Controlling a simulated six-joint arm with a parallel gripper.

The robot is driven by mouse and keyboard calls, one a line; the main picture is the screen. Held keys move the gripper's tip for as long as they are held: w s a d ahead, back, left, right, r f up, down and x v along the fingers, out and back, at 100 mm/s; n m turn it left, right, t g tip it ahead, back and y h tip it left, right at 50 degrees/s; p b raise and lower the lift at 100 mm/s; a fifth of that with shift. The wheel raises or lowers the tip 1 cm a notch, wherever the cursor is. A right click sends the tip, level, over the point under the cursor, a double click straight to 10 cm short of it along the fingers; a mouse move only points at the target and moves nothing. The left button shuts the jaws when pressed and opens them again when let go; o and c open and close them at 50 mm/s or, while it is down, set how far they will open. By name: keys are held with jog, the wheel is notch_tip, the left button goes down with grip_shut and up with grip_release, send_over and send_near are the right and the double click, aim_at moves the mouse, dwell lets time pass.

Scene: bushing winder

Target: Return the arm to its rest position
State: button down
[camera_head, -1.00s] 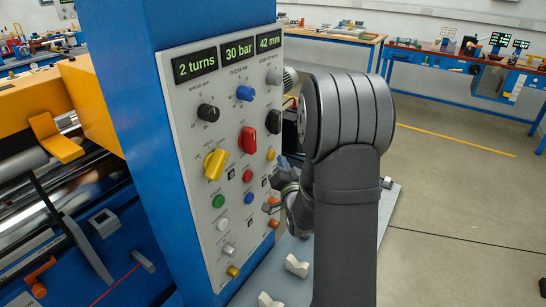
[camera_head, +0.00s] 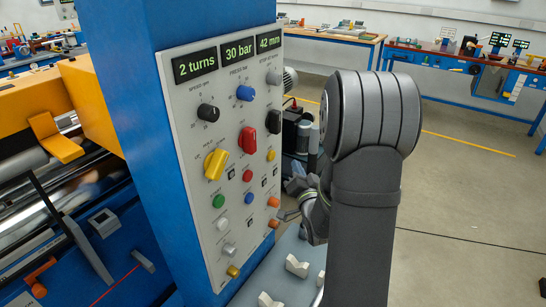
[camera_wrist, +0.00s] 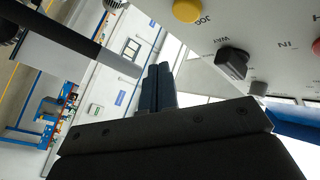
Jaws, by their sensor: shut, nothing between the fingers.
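My gripper (camera_head: 285,214) is in front of the lower right part of the control panel (camera_head: 195,130), partly hidden behind my arm. In the wrist view my gripper's two dark fingers (camera_wrist: 158,72) lie side by side, shut with nothing between them. In that view the panel shows a yellow button (camera_wrist: 187,10) and a black knob (camera_wrist: 232,63), apart from the fingers. In the head view the panel's displays read 2 turns, 30 bar and 42 mm.
The blue column (camera_head: 145,110) carries the panel. The machine with its yellow guard (camera_head: 95,95) stands at the left. Light blocks (camera_head: 297,266) sit on the grey plate below my gripper. Open floor (camera_head: 470,200) lies to the right, with workbenches (camera_head: 450,65) far behind.

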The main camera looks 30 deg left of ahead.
jog(key=shift+a, duration=0.15)
jog(key=d, duration=0.4)
dwell(0.6)
